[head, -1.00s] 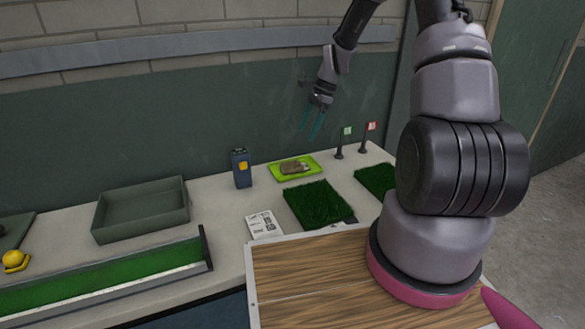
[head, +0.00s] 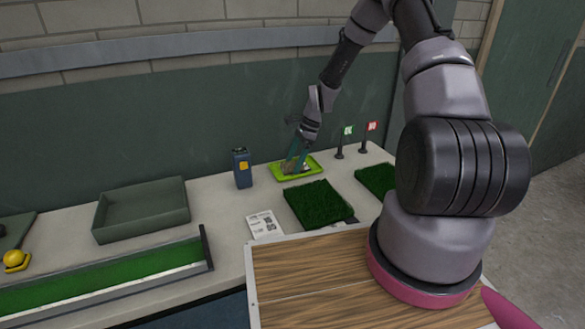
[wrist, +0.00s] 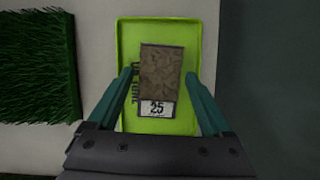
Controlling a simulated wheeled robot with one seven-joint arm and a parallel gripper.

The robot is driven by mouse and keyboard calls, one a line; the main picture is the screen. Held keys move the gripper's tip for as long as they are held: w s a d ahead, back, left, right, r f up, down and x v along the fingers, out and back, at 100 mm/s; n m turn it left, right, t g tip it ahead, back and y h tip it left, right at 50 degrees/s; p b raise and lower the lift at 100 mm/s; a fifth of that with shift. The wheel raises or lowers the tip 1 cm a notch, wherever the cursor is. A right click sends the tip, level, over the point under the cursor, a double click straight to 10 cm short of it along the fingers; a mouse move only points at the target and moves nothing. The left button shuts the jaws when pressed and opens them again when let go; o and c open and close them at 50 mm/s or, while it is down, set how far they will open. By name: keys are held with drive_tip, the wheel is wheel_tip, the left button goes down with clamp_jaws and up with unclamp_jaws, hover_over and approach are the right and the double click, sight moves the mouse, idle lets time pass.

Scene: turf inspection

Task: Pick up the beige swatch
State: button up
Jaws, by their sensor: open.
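The beige swatch (wrist: 160,71) is a brownish-beige rectangle with a white label reading 25 at its near end. It lies in a lime-green tray (wrist: 184,29), which also shows in the head view (head: 312,163). My gripper (wrist: 159,73) is open, with one teal finger on each side of the swatch in the wrist view. In the head view my gripper (head: 292,168) points down at the tray and hides most of the swatch. I cannot tell whether the fingers touch it.
Green turf squares (head: 318,204) lie in front of the tray. A dark blue device (head: 242,168) stands left of it, and two small flags (head: 348,131) (head: 371,127) stand to its right. The dark wall is close behind. A grey bin (head: 141,211) is farther left.

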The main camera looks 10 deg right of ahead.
drive_tip(key=shift+a+f, duration=0.1)
drive_tip(key=shift+f, duration=0.05)
drive_tip(key=c, duration=1.1)
